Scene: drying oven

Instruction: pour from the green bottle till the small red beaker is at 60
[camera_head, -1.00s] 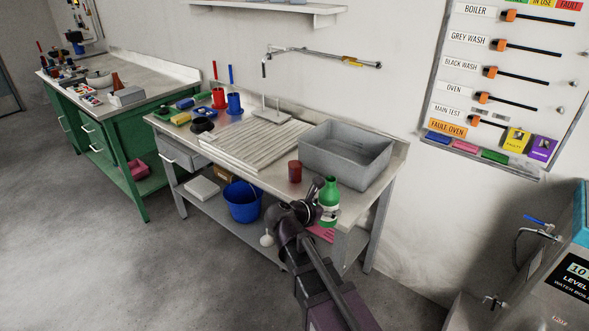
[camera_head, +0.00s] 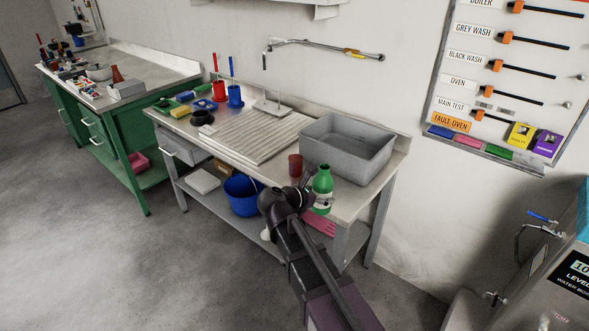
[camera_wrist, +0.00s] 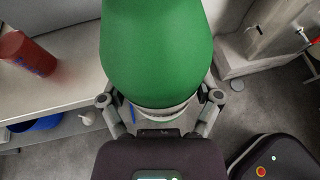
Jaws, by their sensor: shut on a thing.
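The green bottle (camera_head: 322,184) is upright at the front right of the steel bench in the head view. It fills the middle of the wrist view (camera_wrist: 157,50). My gripper (camera_head: 312,184) is shut on it, with a finger on each side of its lower part in the wrist view (camera_wrist: 160,99). The small red beaker (camera_head: 295,165) stands upright on the bench, just left of and behind the bottle. It also shows at the left edge of the wrist view (camera_wrist: 28,53), apart from the bottle. Its liquid level and scale cannot be read.
A grey basin (camera_head: 345,150) sits close behind the bottle and beaker. A ribbed draining board (camera_head: 250,136) lies to the left. A blue bucket (camera_head: 242,196) stands on the shelf below. The bench's front edge (camera_wrist: 50,113) runs beside the bottle.

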